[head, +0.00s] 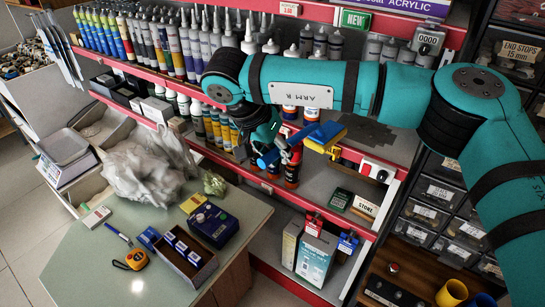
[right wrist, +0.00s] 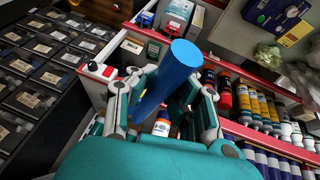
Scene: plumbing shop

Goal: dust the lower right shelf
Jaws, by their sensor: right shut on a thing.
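The lower right shelf (head: 335,180) is a grey board with a red front edge, below the top row of tubes. My right gripper (head: 282,150) is over the left part of this shelf, shut on a blue-handled tool. The tool's blue and yellow part (head: 325,138) sticks out to the right in the head view. In the right wrist view, the blue handle (right wrist: 174,72) stands between the fingers; its far part is hidden. I cannot tell whether the tool touches the shelf. My left gripper is out of view.
Orange-labelled bottles (head: 291,174) stand close to the gripper. A cluttered table (head: 120,245) stands at front left.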

